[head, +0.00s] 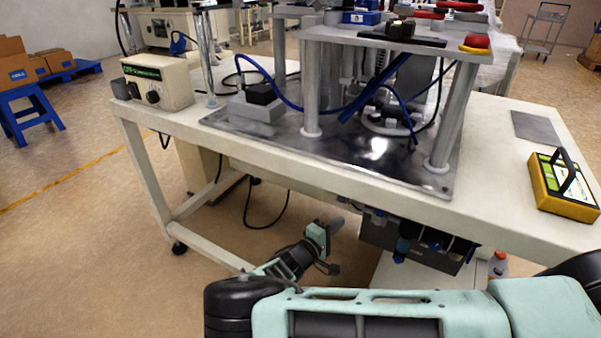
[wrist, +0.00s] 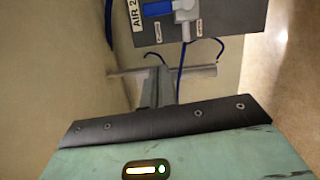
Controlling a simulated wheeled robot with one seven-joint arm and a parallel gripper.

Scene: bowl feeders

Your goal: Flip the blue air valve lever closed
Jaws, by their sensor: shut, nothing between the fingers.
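The blue lever (wrist: 157,8) shows at the top of the wrist view, on a grey panel (wrist: 205,28) marked "AIR 2". It lies roughly level, reaching left from a pale valve body (wrist: 183,8). The top of the valve is cut off by the picture edge. Small white labels below and beside it are too small to read. My gripper (wrist: 163,75) is shut and empty, below the panel in the wrist view and apart from the lever. In the head view my gripper (head: 334,226) is low, in front of the table's underside. I cannot make out the lever there.
The white table (head: 220,140) carries a metal fixture on a steel plate (head: 385,172), a control box (head: 157,82) and a yellow case (head: 563,187). Dark units and blue parts (head: 402,245) hang under its front edge. Floor left of my gripper is clear.

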